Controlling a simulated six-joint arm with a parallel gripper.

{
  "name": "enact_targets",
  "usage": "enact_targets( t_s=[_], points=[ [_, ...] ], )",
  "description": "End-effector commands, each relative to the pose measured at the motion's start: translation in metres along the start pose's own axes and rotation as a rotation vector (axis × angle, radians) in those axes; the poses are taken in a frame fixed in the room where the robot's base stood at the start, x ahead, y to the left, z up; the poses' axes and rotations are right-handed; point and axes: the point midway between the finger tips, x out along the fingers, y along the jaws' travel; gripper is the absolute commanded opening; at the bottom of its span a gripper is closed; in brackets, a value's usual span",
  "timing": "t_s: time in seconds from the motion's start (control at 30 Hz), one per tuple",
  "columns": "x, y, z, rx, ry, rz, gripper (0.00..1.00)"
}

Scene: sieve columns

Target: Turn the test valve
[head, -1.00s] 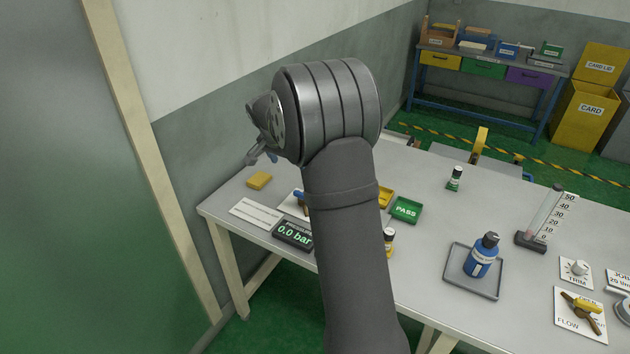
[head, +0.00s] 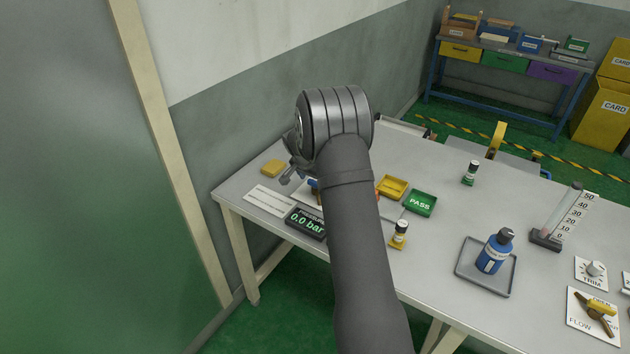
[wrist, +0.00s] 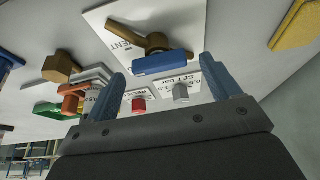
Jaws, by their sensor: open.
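My gripper (head: 290,174) is open and empty, pointing down over the table's far left part. In the wrist view its two fingers (wrist: 163,72) reach toward a brass valve with a blue handle (wrist: 162,63), which appears between the fingertips, apparently without touching. Its white plate reads "...ENT", partly cut off. The blue handle also shows beside my gripper in the head view (head: 315,184). A second valve with an orange handle (wrist: 72,100) shows beyond the left finger; its label is unreadable. No label reading "test" can be made out.
A grey knob (wrist: 181,92) and a red button (wrist: 139,104) stand near the fingers. A pressure display (head: 306,223) reads 0.0 bar. A yellow block (head: 273,168), yellow tray (head: 393,187), green PASS tray (head: 421,203) and blue bottle (head: 494,252) stand around. My arm hides the middle.

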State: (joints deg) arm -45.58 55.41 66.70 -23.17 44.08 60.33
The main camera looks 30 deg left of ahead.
Motion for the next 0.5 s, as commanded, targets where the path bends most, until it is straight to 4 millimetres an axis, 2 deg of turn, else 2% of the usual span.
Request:
enact_targets(
  t_s=[0.13,0.4,0.43,0.5],
  points=[
    [0.0093,0.0005,0.0002,0.0,0.0,0.001,0.82],
    [0.0104,0.0004,0.0001,0.001,0.0,0.0,0.82],
    [0.0104,0.0003,0.0001,0.001,0.0,0.0,0.8],
    [0.0103,0.0003,0.0001,0.001,0.0,0.0,0.66]
  ],
)
